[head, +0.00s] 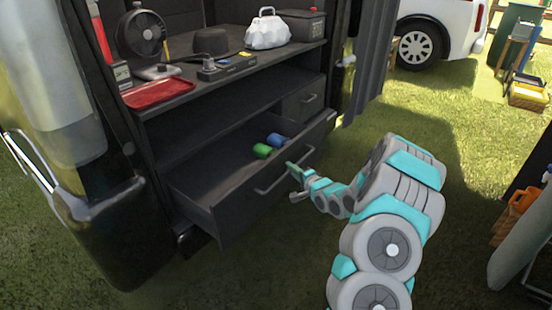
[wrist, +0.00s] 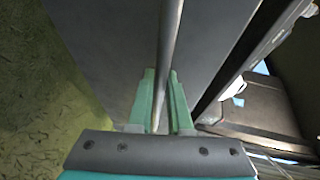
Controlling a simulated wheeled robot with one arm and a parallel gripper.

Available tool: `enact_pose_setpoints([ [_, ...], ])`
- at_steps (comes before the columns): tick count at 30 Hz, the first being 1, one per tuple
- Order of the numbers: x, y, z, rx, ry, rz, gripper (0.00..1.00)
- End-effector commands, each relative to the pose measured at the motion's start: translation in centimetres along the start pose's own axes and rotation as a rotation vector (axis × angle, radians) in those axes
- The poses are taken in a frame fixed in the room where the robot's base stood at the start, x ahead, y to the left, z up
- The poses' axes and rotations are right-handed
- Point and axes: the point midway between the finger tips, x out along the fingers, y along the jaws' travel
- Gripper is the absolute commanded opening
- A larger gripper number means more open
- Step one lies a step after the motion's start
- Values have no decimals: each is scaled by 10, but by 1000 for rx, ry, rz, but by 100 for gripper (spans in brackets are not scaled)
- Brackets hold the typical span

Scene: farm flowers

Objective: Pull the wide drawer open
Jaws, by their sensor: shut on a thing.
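The wide drawer (head: 229,213) is at the bottom of the dark cabinet in the back of the van. It stands pulled out, and its inside shows from above. A green roll (head: 262,151) and a blue roll (head: 277,140) lie in it. Its bar handle (head: 268,187) runs along the front face. The drawer's front panel (wrist: 110,50) fills the middle of that view.
A smaller drawer (head: 303,100) above right is shut. The worktop holds a red tray (head: 158,92), a fan (head: 140,34), a white bag (head: 267,31) and a dark box (head: 302,24). Grass in front of the drawer (head: 262,250) is clear. Orange items (head: 520,203) stand at the right edge.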

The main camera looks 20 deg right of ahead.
Motion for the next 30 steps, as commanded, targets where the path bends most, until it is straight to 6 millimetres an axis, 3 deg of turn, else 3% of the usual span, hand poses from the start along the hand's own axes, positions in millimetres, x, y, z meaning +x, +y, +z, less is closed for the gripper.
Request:
enact_pose_setpoints([
  [3, -22, 4, -10, 1, 2, 5, 0],
  [10, -47, 11, -20, 2, 1, 5, 0],
  [26, -54, 13, -22, 0, -1, 3, 0],
  [27, -54, 13, -23, -1, -1, 3, 18],
  [30, -54, 13, -23, -1, -1, 2, 30],
])
